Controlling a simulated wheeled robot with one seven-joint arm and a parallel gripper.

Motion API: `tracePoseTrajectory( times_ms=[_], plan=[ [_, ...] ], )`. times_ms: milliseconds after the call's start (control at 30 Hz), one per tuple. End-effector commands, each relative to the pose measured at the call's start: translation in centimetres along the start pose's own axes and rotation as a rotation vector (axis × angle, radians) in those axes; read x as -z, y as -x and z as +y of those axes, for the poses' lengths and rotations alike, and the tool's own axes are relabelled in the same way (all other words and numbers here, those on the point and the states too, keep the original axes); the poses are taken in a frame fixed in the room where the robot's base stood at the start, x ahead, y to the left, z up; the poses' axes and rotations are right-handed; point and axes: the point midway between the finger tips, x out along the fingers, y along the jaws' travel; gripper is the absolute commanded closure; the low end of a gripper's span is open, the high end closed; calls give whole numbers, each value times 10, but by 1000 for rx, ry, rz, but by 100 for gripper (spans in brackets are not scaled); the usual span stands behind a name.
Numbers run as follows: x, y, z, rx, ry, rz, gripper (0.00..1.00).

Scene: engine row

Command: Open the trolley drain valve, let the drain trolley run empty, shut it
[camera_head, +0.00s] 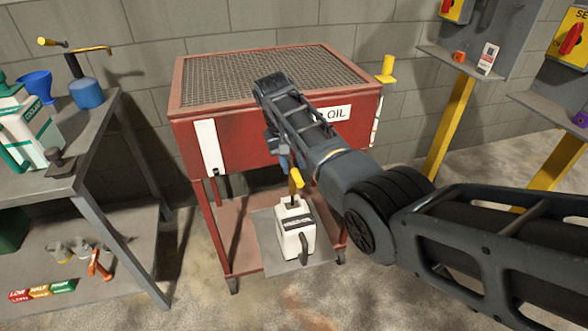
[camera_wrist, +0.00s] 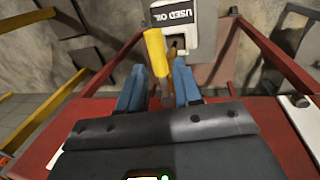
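The red drain trolley (camera_head: 200,137) stands in the middle of the head view, with a mesh top and a partly covered "OIL" label. The yellow drain valve lever (camera_head: 297,178) is under its tray, and the lever (camera_wrist: 156,50) also shows in the wrist view. My gripper (camera_head: 285,165) reaches down at the trolley's front. In the wrist view its two blue fingers (camera_wrist: 160,82) stand apart, one on each side of the lever; I cannot tell whether either touches it. A white "USED OIL" jug (camera_head: 297,240) stands below the valve on the lower shelf.
A grey workbench (camera_head: 90,150) stands at left with a coolant jug (camera_head: 25,125) and a blue funnel (camera_head: 35,85). Yellow posts (camera_head: 452,125) carry switch panels at right. A white gauge strip (camera_head: 209,147) is on the trolley front. The floor in front is clear.

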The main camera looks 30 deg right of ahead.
Motion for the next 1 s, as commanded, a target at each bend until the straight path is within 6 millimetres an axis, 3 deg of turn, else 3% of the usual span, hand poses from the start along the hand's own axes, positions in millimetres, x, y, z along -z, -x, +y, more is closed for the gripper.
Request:
tracePoseTrajectory(
  times_ms=[100,333,1000],
  plan=[
    [1,20,0,1,0,4,66],
    [0,42,0,0,-1,1,66],
    [0,44,0,0,-1,0,66]
  ],
)
